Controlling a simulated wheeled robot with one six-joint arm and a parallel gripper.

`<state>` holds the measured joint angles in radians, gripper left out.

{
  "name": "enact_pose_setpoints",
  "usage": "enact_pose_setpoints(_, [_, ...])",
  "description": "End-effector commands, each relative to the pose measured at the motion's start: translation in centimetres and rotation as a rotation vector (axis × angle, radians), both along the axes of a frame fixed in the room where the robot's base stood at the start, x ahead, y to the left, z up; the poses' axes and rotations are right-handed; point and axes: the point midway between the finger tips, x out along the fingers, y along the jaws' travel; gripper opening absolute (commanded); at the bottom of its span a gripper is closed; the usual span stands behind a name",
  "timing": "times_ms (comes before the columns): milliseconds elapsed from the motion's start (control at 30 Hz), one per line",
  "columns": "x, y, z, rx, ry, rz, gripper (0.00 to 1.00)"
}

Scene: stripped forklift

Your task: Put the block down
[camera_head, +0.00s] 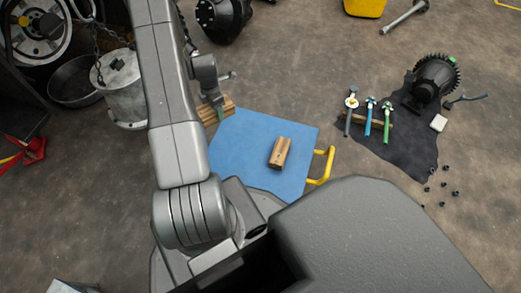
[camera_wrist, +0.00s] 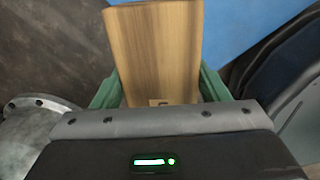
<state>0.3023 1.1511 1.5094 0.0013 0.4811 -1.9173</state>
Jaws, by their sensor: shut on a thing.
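My gripper (camera_head: 219,112) is shut on a wooden block (camera_head: 208,116) at the upper left corner of the blue mat (camera_head: 235,160). In the wrist view, the held block (camera_wrist: 155,45) fills the space between the green fingers of my gripper (camera_wrist: 157,90). Its lower end is hidden by the gripper body. I cannot tell whether the held block touches the floor or hangs above it. A second wooden block (camera_head: 279,153), with a dark hole, lies on the mat, apart from my gripper.
A grey metal canister (camera_head: 122,88) with a chain stands left of my arm. A yellow handle (camera_head: 322,166) is at the mat's right edge. A dark cloth (camera_head: 405,145) holds several tools and a gear part (camera_head: 433,78) farther right. Much of the mat is bare.

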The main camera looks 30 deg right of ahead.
Motion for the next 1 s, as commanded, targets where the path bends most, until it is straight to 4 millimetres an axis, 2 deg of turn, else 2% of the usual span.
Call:
enact_pose_setpoints(100, [-1.7, -1.9, -2.4, 0.002, 0.004, 0.154, 0.36])
enact_pose_setpoints(300, [-4.3, -4.4, -5.8, 0.002, 0.002, 0.414, 0.36])
enact_pose_setpoints(500, [-6.2, -5.9, -8.0, 0.001, 0.001, 0.594, 0.36])
enact_pose_setpoints(767, [-6.9, -6.4, -10.0, 0.001, 0.001, 0.665, 0.36])
enact_pose_setpoints(1000, [-6.9, -6.3, -14.5, 0.0, 0.0, 0.665, 0.36])
